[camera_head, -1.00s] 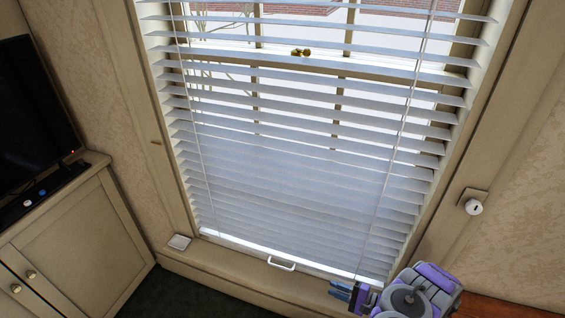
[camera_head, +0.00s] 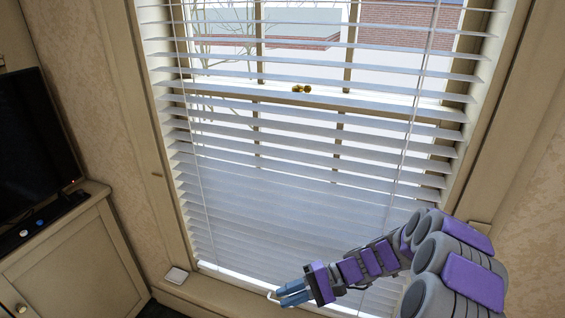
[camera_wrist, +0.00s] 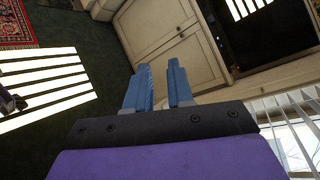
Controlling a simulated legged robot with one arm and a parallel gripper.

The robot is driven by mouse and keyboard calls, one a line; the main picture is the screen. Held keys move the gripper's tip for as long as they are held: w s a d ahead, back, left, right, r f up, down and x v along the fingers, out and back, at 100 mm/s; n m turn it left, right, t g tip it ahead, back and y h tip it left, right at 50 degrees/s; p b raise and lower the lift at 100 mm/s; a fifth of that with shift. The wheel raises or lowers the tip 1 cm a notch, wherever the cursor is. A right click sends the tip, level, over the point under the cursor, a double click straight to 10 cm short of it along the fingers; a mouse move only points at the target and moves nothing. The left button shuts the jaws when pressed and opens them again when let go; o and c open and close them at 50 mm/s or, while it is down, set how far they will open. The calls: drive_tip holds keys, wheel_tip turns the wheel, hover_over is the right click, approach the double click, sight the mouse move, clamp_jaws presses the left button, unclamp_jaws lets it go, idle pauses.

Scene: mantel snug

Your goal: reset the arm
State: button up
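My arm reaches in from the lower right of the head view, in front of the lower window blind. My gripper (camera_head: 294,292) has blue fingers and points left, near the bottom of the blind. In the wrist view my gripper (camera_wrist: 160,82) shows two blue fingers apart, with nothing between them. It is open and empty.
The white slatted blind (camera_head: 290,190) covers the window, and a partly hidden white handle (camera_head: 271,296) shows beside the fingertips; I cannot tell whether they touch. A cabinet (camera_head: 75,262) with a black screen (camera_head: 35,145) stands left.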

drive_tip(key=s+d+r+n+g+h, duration=0.15)
drive_tip(key=s+r+h, duration=0.25)
drive_tip(key=s, duration=0.4)
drive_tip(key=s+r+n+h, duration=0.2)
drive_tip(key=s+r+h, duration=0.1)
drive_tip(key=s+r, duration=0.3)
drive_tip(key=s+d+r+t+h, duration=0.1)
drive_tip(key=s+d+t+h, duration=0.2)
drive_tip(key=s+d+h, duration=0.4)
drive_tip(key=s+d, duration=0.4)
drive_tip(key=s, duration=0.3)
drive_tip(key=shift+r+h, duration=0.25)
drive_tip(key=shift+h, duration=0.05)
